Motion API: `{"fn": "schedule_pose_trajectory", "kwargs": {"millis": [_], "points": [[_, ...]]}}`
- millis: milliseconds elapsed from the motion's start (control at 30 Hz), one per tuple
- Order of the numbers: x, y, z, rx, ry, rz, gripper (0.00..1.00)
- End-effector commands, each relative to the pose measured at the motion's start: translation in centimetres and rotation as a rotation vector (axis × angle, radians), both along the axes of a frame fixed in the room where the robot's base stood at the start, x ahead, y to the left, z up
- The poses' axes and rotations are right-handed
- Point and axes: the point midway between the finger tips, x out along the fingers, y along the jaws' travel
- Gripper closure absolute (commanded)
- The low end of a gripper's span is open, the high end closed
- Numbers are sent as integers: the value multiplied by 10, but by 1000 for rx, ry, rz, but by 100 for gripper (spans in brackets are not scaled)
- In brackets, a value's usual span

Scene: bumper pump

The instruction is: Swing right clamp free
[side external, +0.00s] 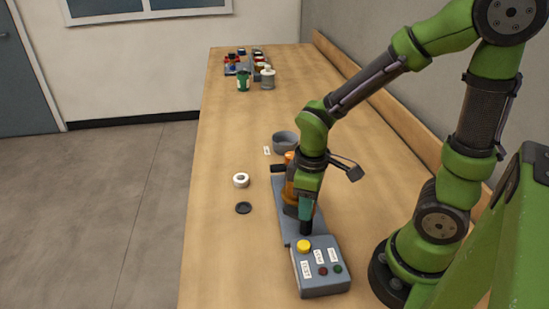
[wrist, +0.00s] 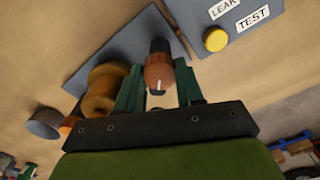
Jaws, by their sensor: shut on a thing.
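The right clamp appears to be the copper-coloured round piece with a black grip (wrist: 158,72), between my gripper's green fingers (wrist: 160,90) in the wrist view. My gripper (side external: 305,215) is shut on it and points down over the grey base plate (side external: 288,232). In the side view the fingers and wrist hide most of the clamp. The orange pump body (wrist: 104,90) stands on the plate just left of the fingers in the wrist view. It shows partly behind my wrist in the side view (side external: 289,190).
A grey control box (side external: 320,275) with a yellow button (side external: 304,246) stands close in front of the plate. A white ring (side external: 240,180) and dark disc (side external: 243,208) lie to the left. A grey bowl (side external: 285,142) is behind. Several items stand at the table's far end.

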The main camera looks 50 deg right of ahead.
Motion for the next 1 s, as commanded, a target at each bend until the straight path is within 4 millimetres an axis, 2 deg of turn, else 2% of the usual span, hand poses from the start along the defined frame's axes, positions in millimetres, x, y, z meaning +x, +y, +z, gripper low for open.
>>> {"fn": "schedule_pose_trajectory", "kwargs": {"millis": [600, 1000], "points": [[0, 0, 1, 0, -1, 537, 94], [0, 1, 1, 1, -1, 703, 94]]}}
